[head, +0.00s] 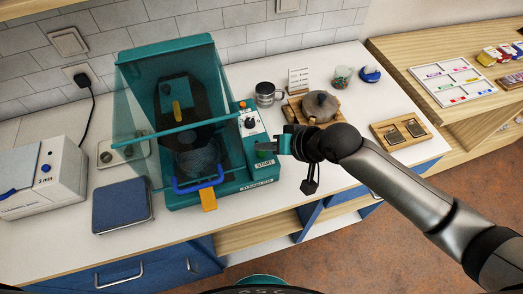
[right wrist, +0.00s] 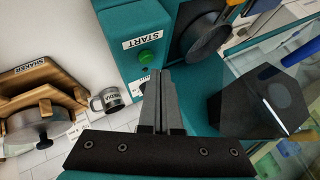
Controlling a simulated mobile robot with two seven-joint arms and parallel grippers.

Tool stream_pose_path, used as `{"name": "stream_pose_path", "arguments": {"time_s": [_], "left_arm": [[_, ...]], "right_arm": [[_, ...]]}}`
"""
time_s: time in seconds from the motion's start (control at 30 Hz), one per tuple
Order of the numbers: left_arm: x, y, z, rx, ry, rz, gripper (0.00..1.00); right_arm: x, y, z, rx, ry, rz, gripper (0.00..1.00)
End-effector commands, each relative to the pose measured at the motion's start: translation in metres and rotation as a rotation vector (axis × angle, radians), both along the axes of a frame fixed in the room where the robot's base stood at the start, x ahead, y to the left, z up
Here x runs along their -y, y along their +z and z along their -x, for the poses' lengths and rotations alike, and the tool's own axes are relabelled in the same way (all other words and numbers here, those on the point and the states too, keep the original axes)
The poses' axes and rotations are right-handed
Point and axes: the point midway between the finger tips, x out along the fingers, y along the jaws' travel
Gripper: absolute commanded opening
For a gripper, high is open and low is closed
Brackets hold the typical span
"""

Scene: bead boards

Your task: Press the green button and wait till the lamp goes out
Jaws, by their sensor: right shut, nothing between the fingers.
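The teal machine (head: 236,181) stands on the white counter with a clear hood and a blue handle at its front. Its green button (right wrist: 146,56) shows in the right wrist view beside the START label (right wrist: 141,42). In the head view the button is hidden by my right gripper (head: 264,146), which is in front of the control panel just above the START label. The right gripper (right wrist: 159,74) is shut and empty, its tips close to the button with a small gap in the picture. An orange-red piece (head: 242,104) tops the panel; I cannot tell whether it is a lit lamp. My left gripper is out of view.
A metal mug (head: 266,95) and a wooden stand (head: 294,108) with a round grey lidded thing sit behind and right of my gripper. A wooden tray (head: 385,138) lies further right. A blue-topped pad (head: 122,205) and a white device (head: 60,185) are left of the machine.

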Motion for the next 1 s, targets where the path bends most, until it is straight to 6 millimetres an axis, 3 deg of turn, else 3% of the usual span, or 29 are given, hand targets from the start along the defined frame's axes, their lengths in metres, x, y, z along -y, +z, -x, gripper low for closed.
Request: {"name": "stream_pose_path", "arguments": {"time_s": [1.0], "left_arm": [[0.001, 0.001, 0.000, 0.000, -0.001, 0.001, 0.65]], "right_arm": [[0.000, -0.011, 0.000, 0.000, 0.000, 0.000, 0.00]]}}
